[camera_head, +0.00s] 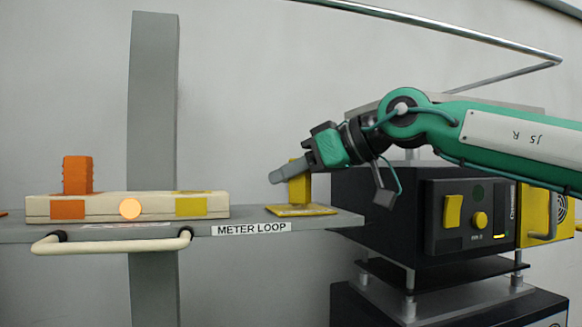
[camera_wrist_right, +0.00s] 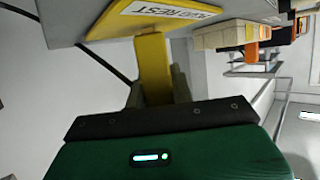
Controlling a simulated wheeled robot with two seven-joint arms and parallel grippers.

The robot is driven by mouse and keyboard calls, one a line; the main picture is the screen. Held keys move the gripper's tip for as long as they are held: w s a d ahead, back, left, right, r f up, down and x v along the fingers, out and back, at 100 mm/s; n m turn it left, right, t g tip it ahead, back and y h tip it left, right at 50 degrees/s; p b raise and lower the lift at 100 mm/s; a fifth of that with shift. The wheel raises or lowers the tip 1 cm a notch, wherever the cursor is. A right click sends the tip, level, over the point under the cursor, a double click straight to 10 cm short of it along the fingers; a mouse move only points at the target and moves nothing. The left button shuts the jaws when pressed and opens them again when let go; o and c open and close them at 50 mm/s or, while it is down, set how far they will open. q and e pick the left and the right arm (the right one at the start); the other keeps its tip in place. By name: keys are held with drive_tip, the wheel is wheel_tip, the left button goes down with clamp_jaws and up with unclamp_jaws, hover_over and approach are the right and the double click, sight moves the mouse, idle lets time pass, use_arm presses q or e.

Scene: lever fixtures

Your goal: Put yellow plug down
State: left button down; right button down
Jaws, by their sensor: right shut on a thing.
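The yellow plug (camera_head: 304,188) is upright at the right end of the grey shelf. Its lower end appears to meet the yellow rest plate (camera_head: 300,211), though exact contact is hard to tell. My right gripper (camera_head: 287,172) comes in from the right and is shut on the plug's upper part, its grey finger covering some of it. In the right wrist view the plug (camera_wrist_right: 154,66) runs from the gripper to the yellow plate (camera_wrist_right: 112,18), whose white label includes "REST". My left gripper is not in view.
A cream block (camera_head: 100,207) with an orange plug (camera_head: 77,174) and a lit round lamp (camera_head: 130,209) sits left on the shelf, above a cream handle (camera_head: 110,246). A dark box (camera_head: 400,215) with yellow switches stands right, below my arm. A metal rail (camera_head: 430,22) runs overhead.

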drive_tip(key=shift+a+f+b, duration=0.15)
drive_tip(key=shift+f+b, duration=0.1)
drive_tip(key=shift+b, duration=0.1)
drive_tip(key=c, duration=1.2)
unclamp_jaws()
drive_tip(key=shift+r, duration=0.1)
drive_tip(key=shift+r+p, duration=0.2)
drive_tip(key=shift+p, duration=0.15)
drive_tip(key=b+v, duration=0.4)
drive_tip(key=v, duration=0.7)
drive_tip(key=shift+f+b, duration=0.1)
drive_tip(key=shift+b, duration=0.3)
drive_tip(key=shift+s+d+r, duration=0.3)
drive_tip(key=shift+d+r, duration=0.05)
drive_tip(key=shift+d, duration=0.1)
